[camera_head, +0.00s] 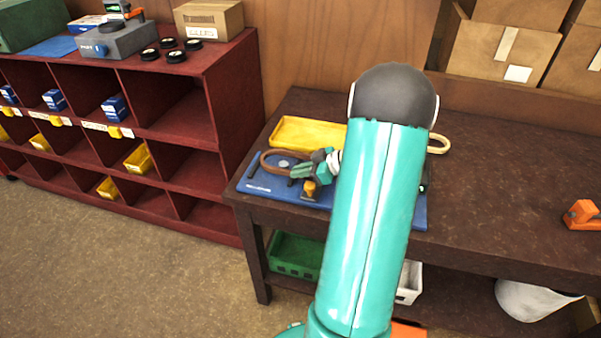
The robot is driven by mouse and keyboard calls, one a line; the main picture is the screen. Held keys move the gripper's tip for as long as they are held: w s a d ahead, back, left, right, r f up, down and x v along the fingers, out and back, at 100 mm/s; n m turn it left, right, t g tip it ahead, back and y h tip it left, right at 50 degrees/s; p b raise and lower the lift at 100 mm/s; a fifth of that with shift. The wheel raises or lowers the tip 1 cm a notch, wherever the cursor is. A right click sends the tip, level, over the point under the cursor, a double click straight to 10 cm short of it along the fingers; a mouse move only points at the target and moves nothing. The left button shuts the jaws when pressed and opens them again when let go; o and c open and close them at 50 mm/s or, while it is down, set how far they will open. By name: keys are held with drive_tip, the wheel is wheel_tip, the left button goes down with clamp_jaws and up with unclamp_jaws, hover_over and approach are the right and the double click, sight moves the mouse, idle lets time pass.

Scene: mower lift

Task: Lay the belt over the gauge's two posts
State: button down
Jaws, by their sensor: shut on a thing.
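A blue board with white lettering on its front edge, which looks like the gauge (258,187), lies on the left end of the dark bench. A brown belt (264,159) forms a loop over its left part. My gripper (296,173) is shut on the belt at the loop's right side. A pale grey round thing (284,163) shows inside the loop; I cannot tell whether it is a post.
A yellow tray (284,137) lies behind the board. A tan loop (443,145) shows right of my arm. An orange tool (581,214) lies at the bench's right. A red cubbyhole shelf (222,100) stands to the left. The bench's right half is mostly clear.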

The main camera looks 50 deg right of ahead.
drive_tip(key=shift+f, duration=0.35)
drive_tip(key=shift+f, duration=0.15)
drive_tip(key=shift+f, duration=0.35)
drive_tip(key=shift+f, duration=0.1)
drive_tip(key=c, duration=1.5)
unclamp_jaws()
drive_tip(key=shift+a, duration=0.1)
drive_tip(key=shift+a, duration=0.15)
